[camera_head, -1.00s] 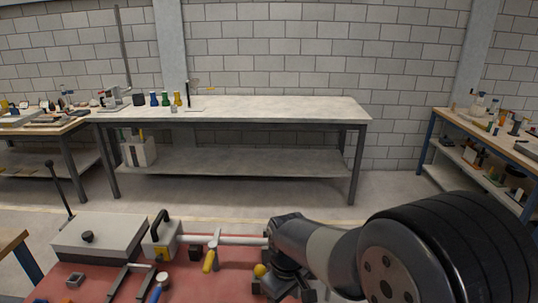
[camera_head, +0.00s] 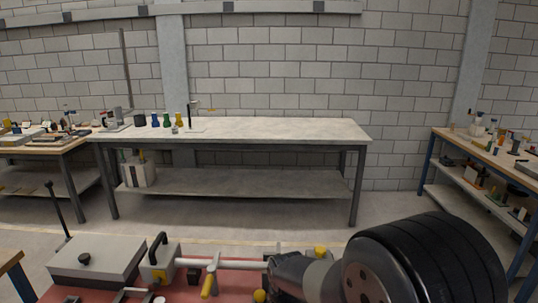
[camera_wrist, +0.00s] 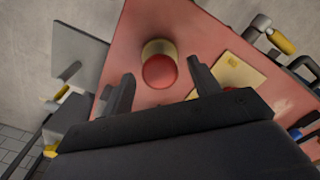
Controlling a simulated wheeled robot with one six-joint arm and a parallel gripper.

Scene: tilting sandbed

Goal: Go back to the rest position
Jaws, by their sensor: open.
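My gripper (camera_wrist: 160,69) shows in the wrist view with its two dark fingers apart and nothing clasped between them. A round red-topped thing with a cream body (camera_wrist: 158,70) appears between the fingers in the picture, over the red worktop (camera_wrist: 225,14); its distance below the fingertips is hard to tell. In the head view my arm fills the lower right, and my gripper itself cannot be made out there.
On the red worktop stand a grey box with a black knob (camera_head: 95,262), a black-handled block (camera_head: 160,262) and a yellow-handled tool (camera_head: 209,282). A cream plate (camera_wrist: 240,75) lies right of the gripper. A long bench (camera_head: 270,130) stands behind; floor between is clear.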

